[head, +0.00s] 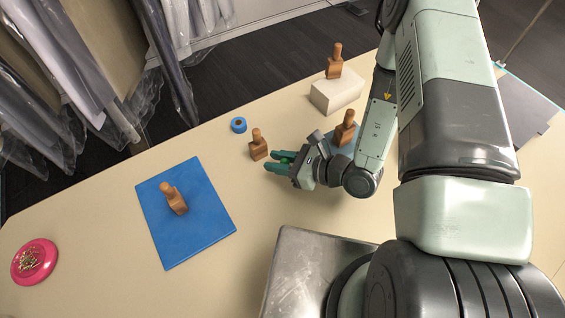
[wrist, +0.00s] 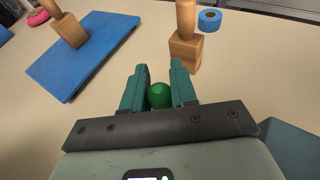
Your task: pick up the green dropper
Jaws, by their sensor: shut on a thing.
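In the wrist view the green dropper (wrist: 158,95) shows as a rounded green end between the two teal fingers of my gripper (wrist: 161,84). My gripper is shut on it. The rest of the dropper is hidden by the fingers and the gripper body. In the head view my gripper (head: 280,162) is low over the table, just right of a wooden stamp, and the dropper can hardly be told apart from the fingers. I cannot tell whether the dropper touches the table.
A wooden stamp (head: 258,146) and a blue tape roll (head: 239,125) are close by. A blue mat (head: 187,235) bears another stamp (head: 173,198). A white block (head: 337,95) carries a stamp (head: 334,61). A pink pin dish (head: 35,262) is far left. The table's front middle is clear.

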